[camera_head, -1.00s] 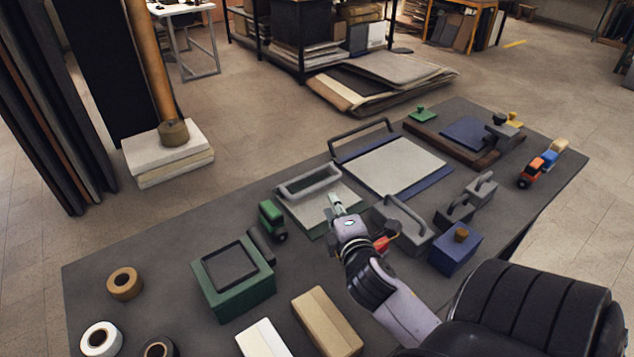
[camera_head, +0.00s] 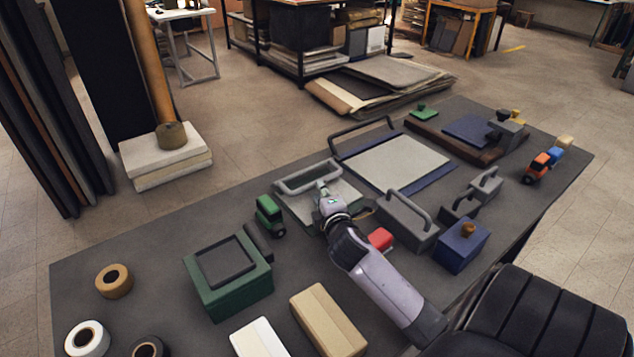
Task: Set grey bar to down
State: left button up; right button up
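The grey bar (camera_head: 308,175) is a thick, light grey hinged loop at the back of a grey-green base plate (camera_head: 290,208). It stands raised and tilted above the plate. My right gripper (camera_head: 323,194) is over the plate, just in front of the bar, with its fingers pointing away from me toward it. I cannot tell whether the fingers touch the bar or whether they are open or shut, as they are small and partly hidden by the wrist. My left gripper is out of view.
A green toy truck (camera_head: 269,215) and a green box (camera_head: 228,278) stand left of the plate. A red block (camera_head: 380,239) and a grey handled block (camera_head: 407,219) are right of my wrist. A pale board with a dark handle (camera_head: 395,162) lies behind.

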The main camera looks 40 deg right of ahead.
jog(key=x, duration=0.6)
jog(key=shift+w, duration=0.1)
grip_shut()
dwell(0.6)
